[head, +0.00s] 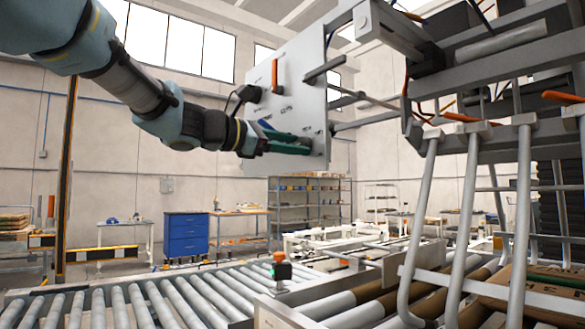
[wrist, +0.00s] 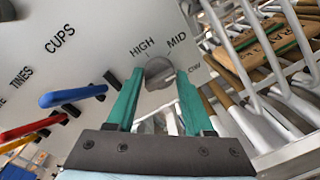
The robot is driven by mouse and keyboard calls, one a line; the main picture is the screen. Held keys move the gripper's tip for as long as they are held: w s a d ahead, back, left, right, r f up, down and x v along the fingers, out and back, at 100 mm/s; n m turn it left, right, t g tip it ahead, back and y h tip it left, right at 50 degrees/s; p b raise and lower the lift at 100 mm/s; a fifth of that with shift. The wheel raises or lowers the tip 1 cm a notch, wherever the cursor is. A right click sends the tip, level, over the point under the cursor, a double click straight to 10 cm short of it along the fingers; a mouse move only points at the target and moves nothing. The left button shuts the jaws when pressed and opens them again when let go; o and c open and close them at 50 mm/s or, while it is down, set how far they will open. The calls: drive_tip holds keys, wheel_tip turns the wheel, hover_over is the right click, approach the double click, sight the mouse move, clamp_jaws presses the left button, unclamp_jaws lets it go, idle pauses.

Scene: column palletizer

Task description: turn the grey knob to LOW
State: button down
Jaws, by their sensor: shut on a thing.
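The grey knob (wrist: 157,69) sits on the light panel (wrist: 105,22) in the wrist view, with the labels HIGH, MID and LOW around its upper and right side. My gripper (wrist: 159,77) has its two green fingers on either side of the knob and is shut on it. I cannot tell clearly which label the knob points at. In the head view my gripper (head: 290,146) reaches the lower part of the panel (head: 310,85), and its fingers hide the knob there.
A blue lever (wrist: 72,95) by the label CUPS and a red lever (wrist: 33,128) by TINES stick out left of my gripper. Metal bars (wrist: 262,85) stand right of the panel.

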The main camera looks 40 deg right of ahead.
drive_tip(key=shift+m+t+b, duration=0.3)
drive_tip(key=shift+m+b, duration=2.2)
drive_tip(key=shift+b, duration=0.75)
drive_tip(key=shift+r, duration=0.15)
drive_tip(key=shift+c, duration=1.6)
unclamp_jaws()
drive_tip(key=w+a+b, duration=0.1)
drive_tip(key=a+b, duration=0.1)
drive_tip(key=a, duration=0.8)
drive_tip(key=shift+a+r, duration=0.3)
drive_tip(key=shift+a, duration=0.1)
